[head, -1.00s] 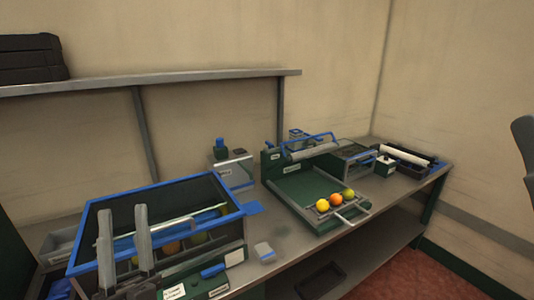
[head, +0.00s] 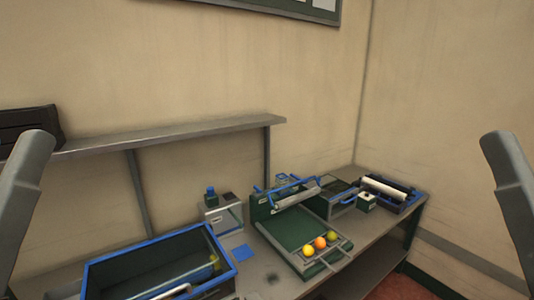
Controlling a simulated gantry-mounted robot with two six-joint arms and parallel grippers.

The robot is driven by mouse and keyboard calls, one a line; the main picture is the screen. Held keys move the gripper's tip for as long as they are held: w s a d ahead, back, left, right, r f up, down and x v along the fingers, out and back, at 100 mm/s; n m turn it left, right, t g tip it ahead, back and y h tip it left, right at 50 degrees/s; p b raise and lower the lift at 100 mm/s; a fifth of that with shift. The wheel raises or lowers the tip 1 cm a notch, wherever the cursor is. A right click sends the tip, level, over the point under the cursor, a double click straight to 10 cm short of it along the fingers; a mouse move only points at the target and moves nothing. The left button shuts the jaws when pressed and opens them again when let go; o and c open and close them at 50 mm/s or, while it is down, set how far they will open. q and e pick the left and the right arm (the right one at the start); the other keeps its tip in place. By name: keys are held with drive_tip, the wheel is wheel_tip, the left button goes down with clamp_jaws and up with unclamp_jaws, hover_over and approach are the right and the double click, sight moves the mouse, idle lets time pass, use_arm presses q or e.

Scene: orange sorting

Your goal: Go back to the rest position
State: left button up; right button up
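In the head view an arm link of mine stands at the left edge and another at the right edge. Neither gripper's fingers show. Three fruits lie in a row at the front of the green sorting tray (head: 300,228): a yellow one (head: 309,249), an orange one (head: 320,243) and a yellow-green one (head: 332,235). A blue-rimmed dark crate (head: 229,262) stands at the lower left, with its front cut off by the frame. A bit of a yellowish fruit (head: 214,259) shows inside its right end.
A grey shelf (head: 180,134) runs along the wall with a black box (head: 30,128) on it. A small box with a blue top piece (head: 222,215) stands between crate and tray. A blue-handled tray with a white roller (head: 385,188) sits at the bench's far right.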

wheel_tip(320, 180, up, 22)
drive_tip(key=p, duration=1.8)
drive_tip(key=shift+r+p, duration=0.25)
drive_tip(key=shift+p, duration=0.1)
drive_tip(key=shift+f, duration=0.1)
